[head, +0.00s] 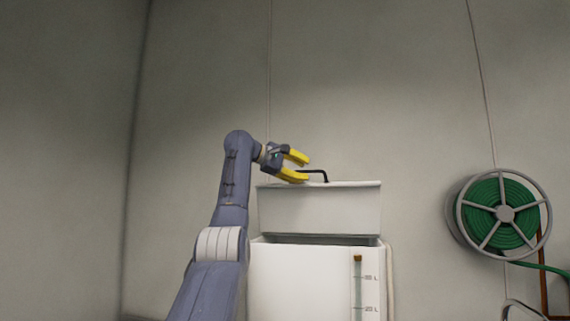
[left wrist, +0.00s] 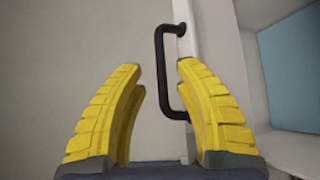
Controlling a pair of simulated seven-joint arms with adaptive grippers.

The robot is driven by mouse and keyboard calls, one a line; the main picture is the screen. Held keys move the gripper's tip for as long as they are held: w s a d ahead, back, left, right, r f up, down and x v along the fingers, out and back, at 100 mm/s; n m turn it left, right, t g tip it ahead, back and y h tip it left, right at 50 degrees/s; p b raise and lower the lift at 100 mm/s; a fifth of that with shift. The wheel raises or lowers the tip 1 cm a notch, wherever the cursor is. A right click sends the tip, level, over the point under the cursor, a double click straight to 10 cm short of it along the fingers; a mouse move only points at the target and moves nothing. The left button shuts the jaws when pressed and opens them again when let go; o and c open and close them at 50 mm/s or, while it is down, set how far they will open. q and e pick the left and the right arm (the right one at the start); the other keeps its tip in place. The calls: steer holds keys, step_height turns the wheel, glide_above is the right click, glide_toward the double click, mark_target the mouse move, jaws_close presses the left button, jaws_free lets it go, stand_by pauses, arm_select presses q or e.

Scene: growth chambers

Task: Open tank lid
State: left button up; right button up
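The white tank (head: 300,280) stands at the lower middle of the head view, with a level gauge on its front. Its white lid (head: 318,211) is raised, with a dark gap between its lower edge and the tank. A black handle (head: 317,172) is on the lid's upper edge. My left gripper (head: 307,168) is at the handle, its yellow fingers apart. In the left wrist view the handle (left wrist: 161,70) lies between and beyond the open fingertips (left wrist: 160,72); contact cannot be told. The lid's edge (left wrist: 188,45) also shows there. My right gripper is not in view.
A green hose reel (head: 503,213) hangs on the wall at the right. A pale hose or pipe (head: 391,280) runs down the tank's right side. In the left wrist view, a blue area (left wrist: 290,75) shows inside a pale frame. The wall area above the lid is clear.

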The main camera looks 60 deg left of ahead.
arm_select(q)
steer(key=d+v, duration=0.1)
steer(key=v, duration=0.8)
steer(key=shift+s+a+r, duration=0.25)
steer(key=shift+a+r, duration=0.05)
steer(key=shift+a, duration=0.15)
